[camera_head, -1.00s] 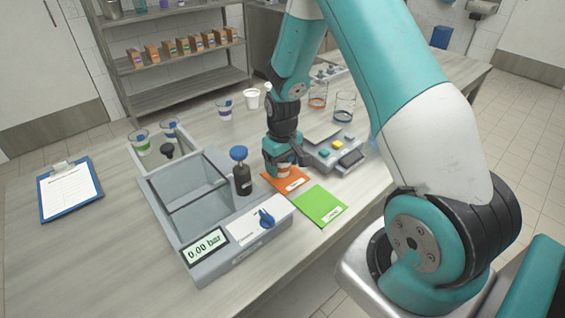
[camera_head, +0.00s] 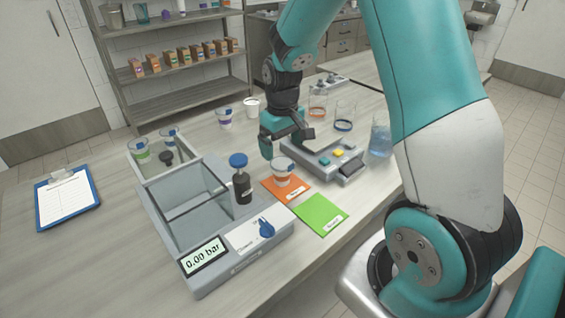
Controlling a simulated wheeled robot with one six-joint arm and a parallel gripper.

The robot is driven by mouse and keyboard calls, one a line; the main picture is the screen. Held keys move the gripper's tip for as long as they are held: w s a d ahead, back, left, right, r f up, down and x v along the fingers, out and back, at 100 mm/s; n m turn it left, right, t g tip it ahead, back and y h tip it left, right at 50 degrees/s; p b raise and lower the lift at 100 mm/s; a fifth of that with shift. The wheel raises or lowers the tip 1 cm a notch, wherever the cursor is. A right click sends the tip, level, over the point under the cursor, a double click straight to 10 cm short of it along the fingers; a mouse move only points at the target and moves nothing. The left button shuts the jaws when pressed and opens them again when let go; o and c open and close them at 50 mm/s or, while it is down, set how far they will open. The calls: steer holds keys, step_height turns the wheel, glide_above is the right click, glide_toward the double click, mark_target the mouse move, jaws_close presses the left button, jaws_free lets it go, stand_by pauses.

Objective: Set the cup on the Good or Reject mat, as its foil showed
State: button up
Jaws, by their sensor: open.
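A small cup (camera_head: 283,172) with a blue mark stands upright on the orange mat (camera_head: 297,193), near its far end. The green mat (camera_head: 320,215) lies just in front of it and is bare; the labels on both mats are too small to read surely. My gripper (camera_head: 279,145) is open and empty, above and behind the cup and apart from it. The cup's foil top is too small to judge.
A grey device with coloured buttons (camera_head: 338,154) is at the right. Several cups, beakers and a clipboard (camera_head: 65,200) stand or lie around.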

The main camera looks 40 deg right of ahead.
step_height(320, 180, up, 2)
steer(key=shift+r, duration=0.2)
steer(key=s+a+r+n+y, duration=0.1)
steer(key=s+a+r, duration=0.3)
steer(key=a, duration=0.2)
steer(key=s+a+r+n+y, duration=0.1)
steer(key=s+a+r+n, duration=0.2)
steer(key=a, duration=0.4)
steer(key=s+a+r+n+y, duration=0.1)
steer(key=s+a+r, duration=0.1)
steer(key=s+a, duration=0.2)
steer(key=s+a+r+n+y, duration=0.1)
steer(key=s+a+r, duration=0.2)
steer(key=s, duration=0.8)
steer(key=shift+a+n, duration=0.3)
steer(key=shift+a, duration=0.95)
steer(key=shift+r, duration=0.15)
steer(key=shift+c, duration=0.3)
